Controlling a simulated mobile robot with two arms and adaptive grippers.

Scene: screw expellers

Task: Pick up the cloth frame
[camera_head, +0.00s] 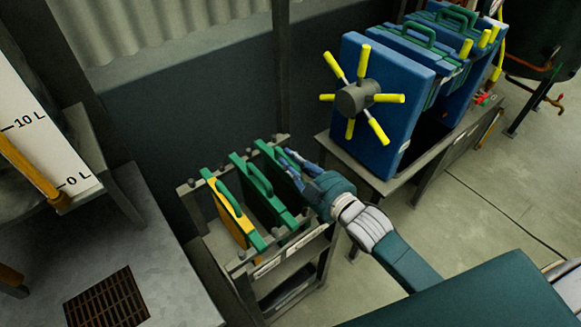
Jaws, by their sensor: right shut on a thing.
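Several green-edged cloth frames stand upright side by side in a metal rack. The left frame (228,212) has a yellow face, and the middle frame (262,205) is dark green with a green handle on top. The right-hand cloth frame (268,152) is partly hidden by the middle frame and my gripper. My right gripper (290,156) reaches in from the lower right and is shut at the top of this right-hand frame, by its handle. The exact contact is small and partly covered by the fingers. The frame still sits in the rack. My left gripper is out of view.
The metal rack (187,189) stands against a dark wall. Behind it to the right, a blue press (380,70) with a yellow-spoked handwheel (357,98) rests on a table. A bench with a grate (106,298) is at the left. Open floor (490,210) lies to the right.

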